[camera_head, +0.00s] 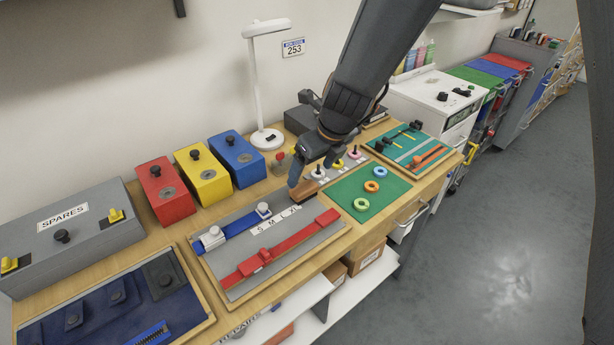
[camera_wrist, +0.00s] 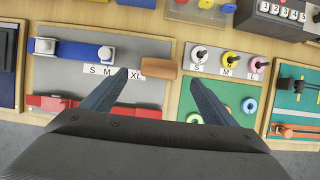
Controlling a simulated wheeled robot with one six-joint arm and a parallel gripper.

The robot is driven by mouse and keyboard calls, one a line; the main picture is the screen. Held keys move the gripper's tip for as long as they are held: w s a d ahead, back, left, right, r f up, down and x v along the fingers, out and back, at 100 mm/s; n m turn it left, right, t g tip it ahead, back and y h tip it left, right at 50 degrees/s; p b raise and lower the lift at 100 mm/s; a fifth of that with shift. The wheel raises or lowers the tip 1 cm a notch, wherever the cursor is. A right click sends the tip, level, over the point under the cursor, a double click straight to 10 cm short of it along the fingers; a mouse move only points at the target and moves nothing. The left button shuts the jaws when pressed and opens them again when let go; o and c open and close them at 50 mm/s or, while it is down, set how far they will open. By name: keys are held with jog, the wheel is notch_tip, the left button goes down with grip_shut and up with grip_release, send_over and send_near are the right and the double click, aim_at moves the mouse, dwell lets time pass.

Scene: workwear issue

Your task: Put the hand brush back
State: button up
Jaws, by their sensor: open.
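A brown wooden block (camera_head: 303,192), which looks like the hand brush's back, lies at the right end of the grey size board. No bristles show on it. In the wrist view the wooden block (camera_wrist: 158,68) lies crosswise beside the XL label, partly past the board's edge. My gripper (camera_head: 312,170) is open over it. In the wrist view the fingertips of my gripper (camera_wrist: 160,80) are on either side of the block, apart from it. The exact height between them cannot be told.
The grey board (camera_head: 285,262) holds a blue and a red belt. The green mat (camera_head: 345,190) with coloured rings lies at right. Red (camera_head: 165,192), yellow (camera_head: 203,178) and blue (camera_head: 237,160) boxes and a white lamp (camera_head: 266,138) stand behind. A dark blue tray (camera_head: 100,312) is at lower left.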

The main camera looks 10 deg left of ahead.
jog(key=shift+v, duration=2.25)
jog(key=shift+d, duration=0.1)
jog(key=s+d+n+h, duration=0.1)
jog(key=s+d+n, duration=0.3)
jog(key=d+n, duration=0.4)
jog(key=s+d+n+h, duration=0.1)
jog(key=s+d+n, duration=0.3)
jog(key=d+n, duration=0.5)
jog(key=s+d+n+g+h, duration=0.1)
jog(key=s+d+n, duration=0.3)
jog(key=d+n, duration=0.5)
jog(key=shift+s+d+r, duration=0.3)
jog(key=shift+d, duration=0.8)
jog(key=shift+g, duration=0.3)
notch_tip(320, 180, down, 5)
jog(key=b, duration=0.4)
jog(key=shift+f+b, duration=0.25)
jog(key=shift+b, duration=0.05)
